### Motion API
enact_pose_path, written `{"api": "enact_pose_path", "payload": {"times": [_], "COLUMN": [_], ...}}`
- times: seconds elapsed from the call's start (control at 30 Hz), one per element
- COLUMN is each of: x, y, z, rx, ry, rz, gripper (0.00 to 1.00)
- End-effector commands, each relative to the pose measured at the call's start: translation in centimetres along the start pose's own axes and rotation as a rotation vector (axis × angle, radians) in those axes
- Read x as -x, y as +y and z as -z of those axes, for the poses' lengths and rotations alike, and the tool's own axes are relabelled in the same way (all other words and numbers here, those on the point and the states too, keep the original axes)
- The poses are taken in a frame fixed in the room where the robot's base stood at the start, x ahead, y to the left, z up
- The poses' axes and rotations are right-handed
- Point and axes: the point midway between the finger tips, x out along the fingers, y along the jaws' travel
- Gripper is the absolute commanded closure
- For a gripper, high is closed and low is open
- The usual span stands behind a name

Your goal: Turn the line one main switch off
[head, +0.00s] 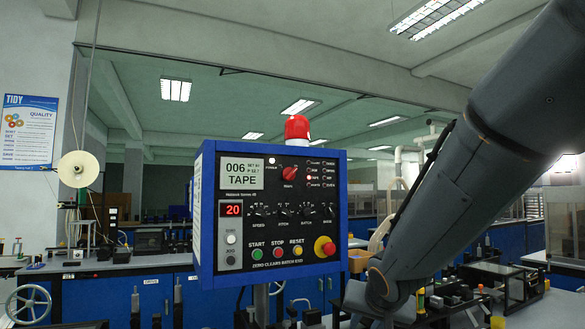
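A blue control box (347,215) with a dark front panel stands on a post in the middle of the head view. A red rotary knob (290,173) sits in the upper part of the panel. No label naming it the line one main switch can be read, and I cannot tell its position. A red mushroom button (325,247) on a yellow base sits at the lower right, beside green, red and yellow push buttons. A red display (231,209) reads 20. My arm comes in from the upper right, to the right of the box. My gripper is not in view.
A red beacon (297,128) tops the box. Blue benches with equipment stand behind it. A white reel (78,169) stands at the left. At the right, a bench holds small fixtures (500,278) near my arm. Open air lies in front of the panel.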

Motion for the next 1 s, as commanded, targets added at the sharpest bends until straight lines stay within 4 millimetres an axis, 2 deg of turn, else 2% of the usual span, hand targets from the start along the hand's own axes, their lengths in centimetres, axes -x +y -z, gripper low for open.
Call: {"api": "enact_pose_path", "payload": {"times": [0.03, 0.1, 0.2, 0.3, 0.4, 0.53, 0.67, 1.0], "x": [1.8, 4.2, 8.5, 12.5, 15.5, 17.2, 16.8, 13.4], "y": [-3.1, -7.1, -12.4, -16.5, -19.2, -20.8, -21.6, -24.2], "z": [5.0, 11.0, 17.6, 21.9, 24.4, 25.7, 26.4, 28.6], "rx": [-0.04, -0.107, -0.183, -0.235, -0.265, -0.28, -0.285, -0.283], "ry": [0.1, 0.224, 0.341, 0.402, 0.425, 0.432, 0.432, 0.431], "rz": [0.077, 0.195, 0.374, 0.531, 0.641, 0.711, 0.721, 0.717], "gripper": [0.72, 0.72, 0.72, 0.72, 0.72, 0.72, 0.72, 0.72]}}
